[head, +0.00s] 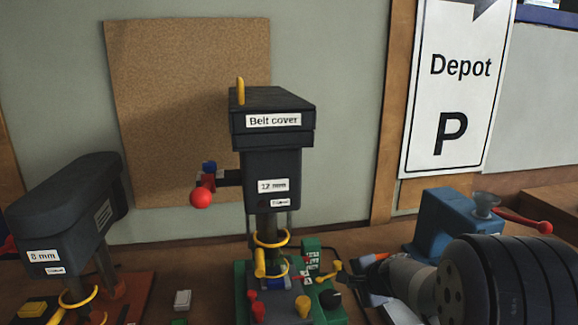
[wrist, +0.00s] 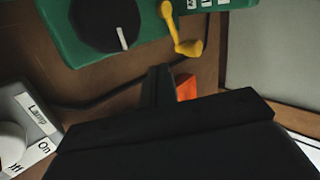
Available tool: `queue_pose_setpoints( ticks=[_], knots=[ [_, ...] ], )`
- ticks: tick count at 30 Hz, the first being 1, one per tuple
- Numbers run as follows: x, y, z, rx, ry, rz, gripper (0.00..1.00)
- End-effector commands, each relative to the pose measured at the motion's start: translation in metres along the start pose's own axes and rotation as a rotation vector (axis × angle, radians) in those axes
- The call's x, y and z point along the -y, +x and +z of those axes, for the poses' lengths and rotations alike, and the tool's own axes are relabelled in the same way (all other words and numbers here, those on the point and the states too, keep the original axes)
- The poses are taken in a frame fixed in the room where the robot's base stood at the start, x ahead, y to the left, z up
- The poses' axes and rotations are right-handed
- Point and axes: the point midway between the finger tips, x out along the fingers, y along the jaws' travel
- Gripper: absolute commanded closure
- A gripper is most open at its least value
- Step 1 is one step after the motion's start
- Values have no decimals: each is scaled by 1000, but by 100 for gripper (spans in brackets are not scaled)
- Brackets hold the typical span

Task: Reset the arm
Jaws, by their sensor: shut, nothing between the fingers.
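My gripper shows in the wrist view (wrist: 157,76) as black jaws, shut with nothing between the fingers. It is over the brown bench top, just below the green control box (wrist: 75,45) with a black knob and a yellow lever (wrist: 184,40). In the head view my dark ringed arm comes in from the lower right and reaches left toward the same green box (head: 327,297). The gripper's tip is small and hard to make out there.
A drill press labelled "Belt cover" (head: 273,139) stands centre, with another machine marked 8 mm (head: 75,205) at left. A blue machine (head: 440,222) with a red-handled lever is behind my arm. A lamp switch box (wrist: 25,120) is left of my gripper.

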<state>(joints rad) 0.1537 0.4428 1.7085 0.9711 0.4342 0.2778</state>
Motion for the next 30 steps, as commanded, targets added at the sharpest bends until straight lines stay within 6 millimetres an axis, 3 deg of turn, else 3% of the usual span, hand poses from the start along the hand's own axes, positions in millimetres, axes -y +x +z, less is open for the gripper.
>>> queue_pose_setpoints(
  ticks=[5, 18, 24, 30],
  knots=[
    [-22, -19, -2, -2, 1, -2, 100],
    [-20, -90, -1, -1, -2, -3, 100],
    [-21, -110, -1, 1, -1, -1, 100],
    [-21, -116, -1, 2, -1, 0, 100]
  ],
)
